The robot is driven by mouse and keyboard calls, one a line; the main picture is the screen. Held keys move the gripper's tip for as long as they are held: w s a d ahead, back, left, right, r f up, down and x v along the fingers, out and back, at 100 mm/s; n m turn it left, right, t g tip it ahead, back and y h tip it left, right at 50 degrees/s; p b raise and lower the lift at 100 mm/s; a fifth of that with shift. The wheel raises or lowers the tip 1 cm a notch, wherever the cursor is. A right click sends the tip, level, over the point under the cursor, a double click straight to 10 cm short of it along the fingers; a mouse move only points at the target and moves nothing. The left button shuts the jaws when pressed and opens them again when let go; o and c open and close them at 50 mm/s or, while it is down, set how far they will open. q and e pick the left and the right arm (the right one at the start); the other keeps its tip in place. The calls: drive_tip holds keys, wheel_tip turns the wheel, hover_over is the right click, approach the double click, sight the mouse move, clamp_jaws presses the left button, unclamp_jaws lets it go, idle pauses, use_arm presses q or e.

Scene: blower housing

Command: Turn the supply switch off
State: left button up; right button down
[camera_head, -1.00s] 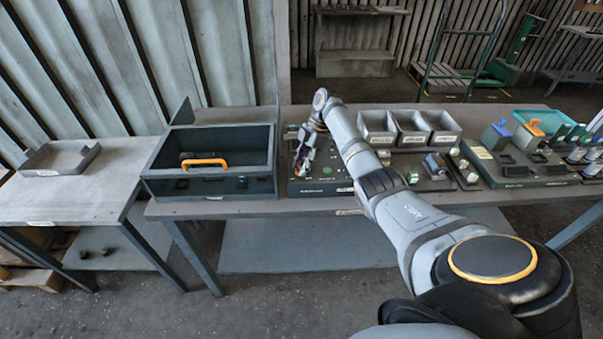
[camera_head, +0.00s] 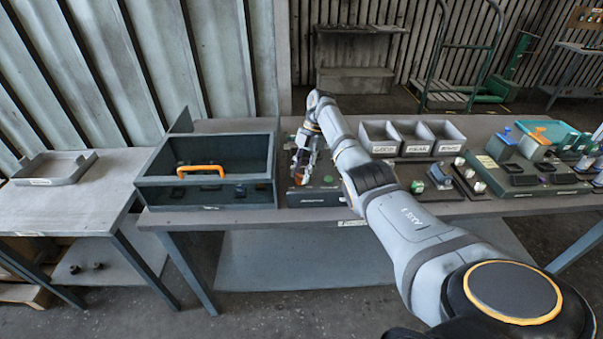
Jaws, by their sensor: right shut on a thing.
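My right gripper (camera_head: 301,172) points down over a dark panel (camera_head: 316,199) on the bench, just right of the dark box. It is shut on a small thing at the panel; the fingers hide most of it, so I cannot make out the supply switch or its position. A small green button (camera_head: 328,179) shows on the panel right of the fingers. My right arm covers part of the panel's right side. My left gripper is not in view.
A dark open box (camera_head: 209,172) with an orange handle (camera_head: 200,171) stands left of the panel. Three grey bins (camera_head: 440,149) stand behind my arm. Small fixtures and a green-topped unit (camera_head: 556,131) fill the right. A side table with a grey tray (camera_head: 57,169) stands left.

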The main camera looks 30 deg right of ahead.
drive_tip(key=shift+r, duration=0.1)
drive_tip(key=c, duration=1)
unclamp_jaws()
drive_tip(key=shift+d, duration=0.1)
drive_tip(key=v, duration=0.7)
drive_tip(key=shift+r, duration=0.15)
drive_tip(key=shift+d, duration=0.1)
